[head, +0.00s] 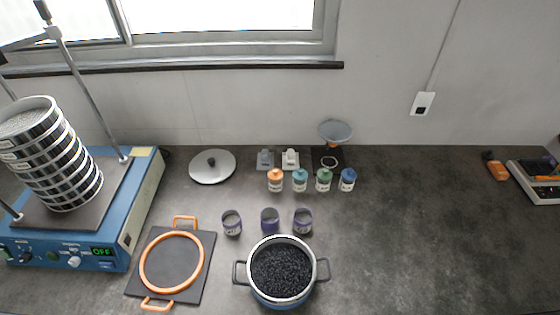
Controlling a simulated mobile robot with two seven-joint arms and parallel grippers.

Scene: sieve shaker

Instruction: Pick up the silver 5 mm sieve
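A tilted-looking stack of silver sieves (52,152) stands on the blue sieve shaker (75,258) at the left. Its rings are silver with dark bands and small labels, too small to read, so I cannot tell which one is the 5 mm sieve. The top of the stack (24,119) is open and shows a pale mesh or content. Two upright rods of the shaker rise around the stack. Neither of my grippers is in view.
A round lid (212,167), orange-ringed dark plate (146,262), pot of black granules (281,272), several small cups (270,220) and colored bottles (299,181) stand on the bench. A funnel (335,131) is behind. The right-middle bench (430,230) is clear.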

